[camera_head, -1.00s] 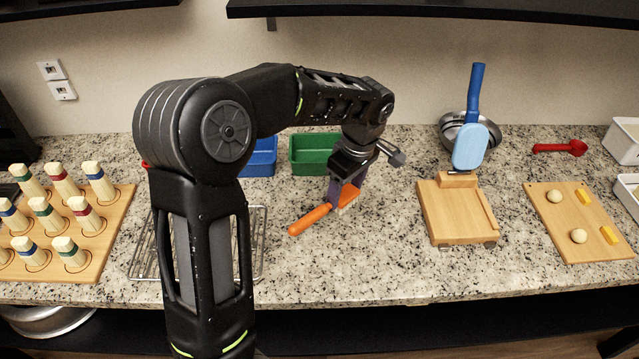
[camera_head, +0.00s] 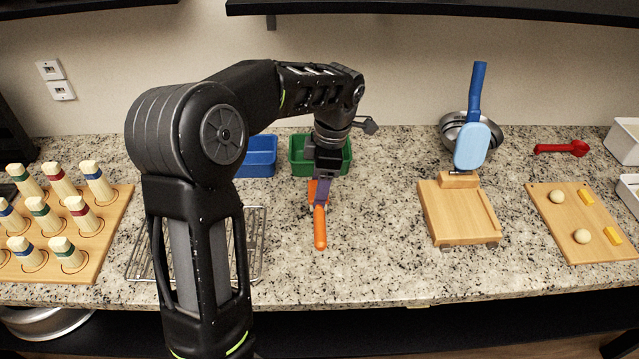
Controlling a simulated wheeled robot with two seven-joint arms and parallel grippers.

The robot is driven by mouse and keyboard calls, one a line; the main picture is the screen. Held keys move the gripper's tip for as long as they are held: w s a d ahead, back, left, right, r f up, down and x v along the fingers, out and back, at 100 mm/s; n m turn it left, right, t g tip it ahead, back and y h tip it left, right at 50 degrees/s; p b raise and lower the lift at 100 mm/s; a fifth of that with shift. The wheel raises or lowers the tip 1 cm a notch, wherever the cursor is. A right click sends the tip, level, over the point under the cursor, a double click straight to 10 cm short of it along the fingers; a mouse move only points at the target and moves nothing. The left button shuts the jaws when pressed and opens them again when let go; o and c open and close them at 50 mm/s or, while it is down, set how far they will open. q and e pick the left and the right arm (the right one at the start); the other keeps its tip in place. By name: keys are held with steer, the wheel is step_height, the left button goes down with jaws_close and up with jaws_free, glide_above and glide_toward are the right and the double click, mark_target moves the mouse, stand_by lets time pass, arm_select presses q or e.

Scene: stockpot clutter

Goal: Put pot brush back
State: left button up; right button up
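The pot brush has an orange handle (camera_head: 320,231) and an orange head. It is in front of the green bin (camera_head: 344,165), with its handle pointing toward the front edge of the counter. My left gripper (camera_head: 320,192) reaches down from above and is shut on the brush near its head. The fingers and wrist hide part of the head. I cannot tell whether the brush touches the counter or hangs just above it. My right gripper is not in view.
A blue bin (camera_head: 259,158) stands left of the green bin. A wire rack (camera_head: 255,240) lies partly behind my arm. A pegged board (camera_head: 110,235) is at left. A blue paddle (camera_head: 472,146) stands upright on a wooden block at right. Counter around the brush handle is clear.

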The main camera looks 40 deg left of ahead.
arm_select(q)
steer(key=shift+f+b, duration=1.9)
steer(key=shift+f, duration=1)
steer(key=shift+f+b, duration=0.45)
steer(key=shift+f, duration=0.25)
steer(key=o, duration=1.6)
steer(key=shift+r, duration=0.1)
steer(key=shift+w+d+r, duration=0.1)
steer(key=shift+d+r, duration=0.05)
steer(key=shift+r, duration=1.15)
steer(key=shift+w+d+r, duration=0.15)
steer(key=shift+r, duration=1.1)
steer(key=shift+w+d+r, duration=0.1)
steer(key=shift+d+r, duration=0.05)
steer(key=shift+r, duration=1.15)
